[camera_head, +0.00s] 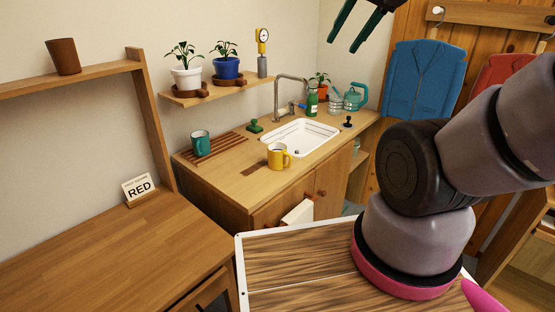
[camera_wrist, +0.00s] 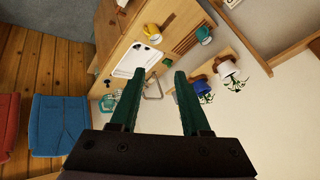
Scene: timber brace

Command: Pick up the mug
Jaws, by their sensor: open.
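A yellow mug (camera_head: 278,156) stands upright on the wooden counter, just in front of the sink. A teal mug (camera_head: 201,143) stands on a slatted wooden rack at the counter's left end. In the wrist view the yellow mug (camera_wrist: 151,31) and the teal mug (camera_wrist: 204,34) lie beyond the fingertips. A plain brown cup (camera_head: 63,57) sits on the upper left shelf. My gripper (camera_head: 362,22) is high at the top edge of the head view, well above and apart from the mugs. Its two green fingers (camera_wrist: 158,75) are spread in the wrist view with nothing between them.
The white sink (camera_head: 300,138) and its tap (camera_head: 290,95) are behind the yellow mug. A green bottle (camera_head: 312,102) and a teal kettle (camera_head: 356,96) stand at the back right. Potted plants stand on a wall shelf (camera_head: 220,90) above the counter. The left desk (camera_head: 90,255) is mostly clear.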

